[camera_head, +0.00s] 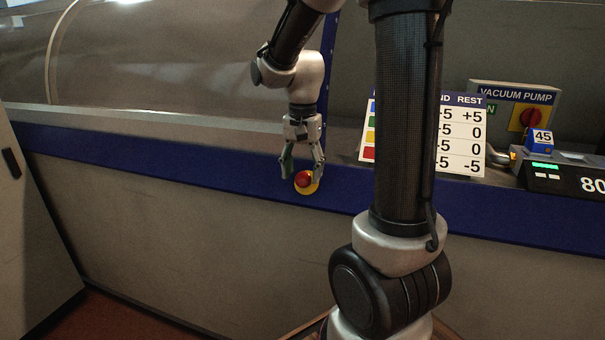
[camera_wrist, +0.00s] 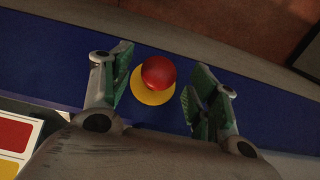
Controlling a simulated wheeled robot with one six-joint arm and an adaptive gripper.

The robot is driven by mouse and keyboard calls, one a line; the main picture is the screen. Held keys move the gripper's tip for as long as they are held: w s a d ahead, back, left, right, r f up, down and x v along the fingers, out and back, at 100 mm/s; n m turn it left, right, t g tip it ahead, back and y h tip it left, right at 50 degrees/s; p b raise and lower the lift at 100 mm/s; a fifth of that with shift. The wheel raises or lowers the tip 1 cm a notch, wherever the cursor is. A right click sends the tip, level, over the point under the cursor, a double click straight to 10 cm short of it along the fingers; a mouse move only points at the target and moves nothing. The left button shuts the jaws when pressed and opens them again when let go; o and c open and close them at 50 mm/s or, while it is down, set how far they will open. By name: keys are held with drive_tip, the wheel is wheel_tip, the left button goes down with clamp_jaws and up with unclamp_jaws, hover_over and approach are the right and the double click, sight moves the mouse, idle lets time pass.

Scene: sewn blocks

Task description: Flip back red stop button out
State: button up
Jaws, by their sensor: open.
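The red stop button (camera_head: 303,180) is a round red cap on a yellow disc (camera_head: 313,187), mounted on the blue band along the front of the machine. In the wrist view the red button (camera_wrist: 158,72) sits on its yellow disc (camera_wrist: 153,92), between the two fingers. My gripper (camera_head: 303,170) is open and points down at the button. In the wrist view my gripper (camera_wrist: 158,85) has one finger on each side of the button, with gaps showing on both sides. I cannot tell whether the button is pushed in or out.
The blue band (camera_head: 220,169) runs along the machine's front edge. To the right stand a number sign (camera_head: 463,135), a vacuum pump panel with a red knob (camera_head: 528,117), a blue block marked 45 (camera_head: 540,139) and a scale with a display (camera_head: 568,180). Left of the button the band is clear.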

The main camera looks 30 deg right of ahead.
sight(302, 176)
wheel_tip(302, 176, up, 11)
idle(0.3)
idle(0.4)
drive_tip(key=s+a+f+n+t, duration=0.1)
drive_tip(key=s+n+t, duration=0.1)
drive_tip(key=s+n, duration=0.3)
drive_tip(key=s+a+f+n+t, duration=0.2)
drive_tip(key=s+n, duration=0.3)
drive_tip(key=s, duration=0.6)
drive_tip(key=shift+s+f, duration=0.2)
drive_tip(key=shift+f, duration=0.1)
